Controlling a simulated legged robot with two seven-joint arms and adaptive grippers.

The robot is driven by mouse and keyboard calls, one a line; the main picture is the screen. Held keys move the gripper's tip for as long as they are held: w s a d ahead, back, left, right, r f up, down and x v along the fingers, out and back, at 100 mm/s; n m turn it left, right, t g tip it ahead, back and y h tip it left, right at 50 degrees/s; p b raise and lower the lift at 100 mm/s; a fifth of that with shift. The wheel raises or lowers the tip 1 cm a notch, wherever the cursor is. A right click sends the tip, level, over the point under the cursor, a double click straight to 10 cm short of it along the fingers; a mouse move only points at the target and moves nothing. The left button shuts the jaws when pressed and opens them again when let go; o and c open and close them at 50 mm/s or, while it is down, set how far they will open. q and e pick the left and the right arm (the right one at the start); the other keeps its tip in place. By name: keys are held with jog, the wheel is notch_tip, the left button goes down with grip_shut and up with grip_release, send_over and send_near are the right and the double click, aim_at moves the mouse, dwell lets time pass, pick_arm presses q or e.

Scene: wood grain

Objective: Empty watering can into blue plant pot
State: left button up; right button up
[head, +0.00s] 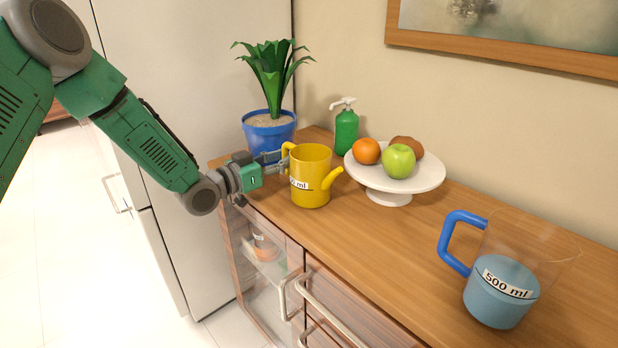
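The yellow watering can (311,180) stands upright on the wooden counter, its spout pointing right and its handle (286,155) facing left. A partly covered "ml" label is on its side. My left gripper (277,163) reaches in from the left with its fingers at the handle. Whether they are closed on it cannot be made out. The blue plant pot (268,133) stands behind the gripper at the counter's far left end, holding light soil and a spiky green plant (273,75). The gripper hides part of the pot's lower front. The inside of the can is mostly hidden. My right gripper is out of view.
A white cake stand (390,194) with fruit stands right of the can. A green soap bottle (346,132) is behind, near the wall. A clear jug (508,282) with a blue handle and bluish water, labelled 500 ml, is at the front right. The counter's middle (375,245) is clear.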

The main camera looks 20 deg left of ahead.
pick_arm(q)
grip_shut()
jog(key=shift+a, duration=0.15)
jog(key=shift+r, duration=0.1)
jog(key=shift+r+p, duration=0.85)
jog(key=shift+r, duration=0.1)
notch_tip(320, 180, up, 3)
jog(key=shift+p, duration=1.25)
